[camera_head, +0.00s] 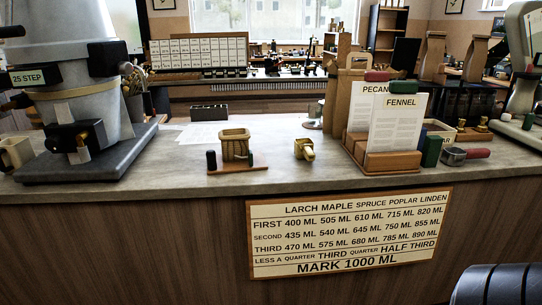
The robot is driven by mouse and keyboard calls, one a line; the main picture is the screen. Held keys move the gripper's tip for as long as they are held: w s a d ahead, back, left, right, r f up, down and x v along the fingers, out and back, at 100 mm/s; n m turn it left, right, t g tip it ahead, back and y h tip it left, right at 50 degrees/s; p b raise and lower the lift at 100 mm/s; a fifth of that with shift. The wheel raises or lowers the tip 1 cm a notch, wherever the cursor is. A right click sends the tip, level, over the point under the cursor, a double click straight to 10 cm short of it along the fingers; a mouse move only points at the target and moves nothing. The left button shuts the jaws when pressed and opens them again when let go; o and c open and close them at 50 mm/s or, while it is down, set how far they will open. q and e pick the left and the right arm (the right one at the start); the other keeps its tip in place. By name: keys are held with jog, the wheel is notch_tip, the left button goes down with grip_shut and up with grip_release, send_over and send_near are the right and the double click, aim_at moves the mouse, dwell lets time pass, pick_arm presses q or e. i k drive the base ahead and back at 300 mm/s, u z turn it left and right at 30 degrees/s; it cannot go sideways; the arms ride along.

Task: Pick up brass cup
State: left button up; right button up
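A small shiny yellow-gold cup, which looks like the brass cup (303,149), stands on the grey counter (300,178) near the middle of the view. It is apart from the things on either side, and nothing touches it. A short piece of the same colour sticks out at its front right. Neither of my grippers shows. A black ribbed rounded part at the lower right corner may be mine, but no fingers are seen there.
Left of the cup is a wooden stand (238,168) with a tan square container (235,143). Right is a wooden card holder (392,162) with cards. A metal scoop with a red handle (476,153) lies farther right. A large grey hopper (72,95) fills the left. Counter beside the cup is clear.

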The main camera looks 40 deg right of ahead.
aim_at(303, 147)
jog(key=z, duration=0.1)
jog(key=i, duration=0.95)
jog(key=z, duration=0.7)
